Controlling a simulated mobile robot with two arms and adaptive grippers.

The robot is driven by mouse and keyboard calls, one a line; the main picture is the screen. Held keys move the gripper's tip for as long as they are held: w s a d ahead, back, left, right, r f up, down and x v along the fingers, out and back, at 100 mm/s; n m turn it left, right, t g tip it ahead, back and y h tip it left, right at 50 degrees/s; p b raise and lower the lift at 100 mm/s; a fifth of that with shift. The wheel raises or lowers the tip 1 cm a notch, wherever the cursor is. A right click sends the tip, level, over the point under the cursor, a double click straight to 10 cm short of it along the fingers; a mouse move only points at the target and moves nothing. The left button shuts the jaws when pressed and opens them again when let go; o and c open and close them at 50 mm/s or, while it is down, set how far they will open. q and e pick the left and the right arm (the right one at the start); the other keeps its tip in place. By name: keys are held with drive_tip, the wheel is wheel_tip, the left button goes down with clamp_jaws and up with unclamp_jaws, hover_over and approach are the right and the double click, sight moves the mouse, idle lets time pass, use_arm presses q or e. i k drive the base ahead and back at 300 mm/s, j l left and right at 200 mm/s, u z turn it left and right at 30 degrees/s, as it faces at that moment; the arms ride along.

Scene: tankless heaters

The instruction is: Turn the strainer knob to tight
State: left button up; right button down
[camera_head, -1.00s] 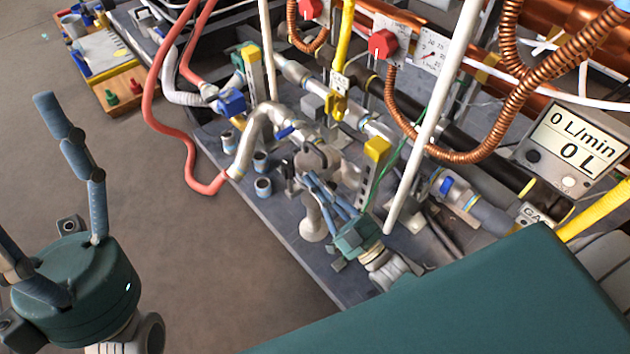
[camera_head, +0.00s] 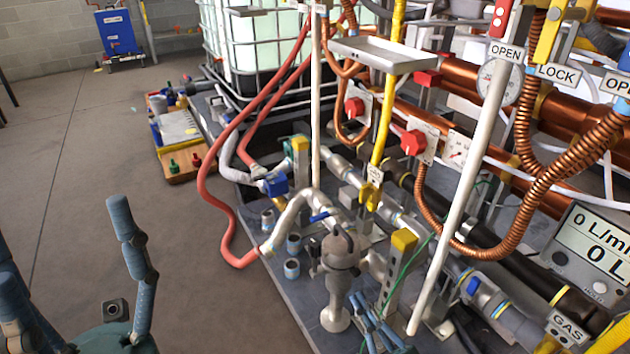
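A grey metal fitting that looks like the strainer (camera_head: 343,254) stands upright on the low platform, below the bent silver pipe. I cannot clearly pick out its knob or any tight mark. My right gripper (camera_head: 362,312) is at the bottom edge, just right of the fitting's lower part. Its blue-grey fingers point up towards it, and its palm is mostly cut off. I cannot tell whether these fingers touch the fitting or how far apart they are. My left gripper (camera_head: 85,265) is at the lower left over bare floor, its fingers spread wide and empty.
A yellow-topped post (camera_head: 401,262) and a white upright pole (camera_head: 462,180) stand right of the fitting. A red hose (camera_head: 231,215), a blue valve (camera_head: 275,185) and short grey cylinders (camera_head: 292,268) lie left. Copper pipes fill the right.

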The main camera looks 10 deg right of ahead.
sight(314, 247)
drive_tip(key=k+j, duration=0.25)
drive_tip(key=k, duration=0.2)
drive_tip(key=k+j, duration=0.25)
drive_tip(key=k, duration=0.25)
drive_tip(key=k+j, duration=0.3)
drive_tip(key=k, duration=0.15)
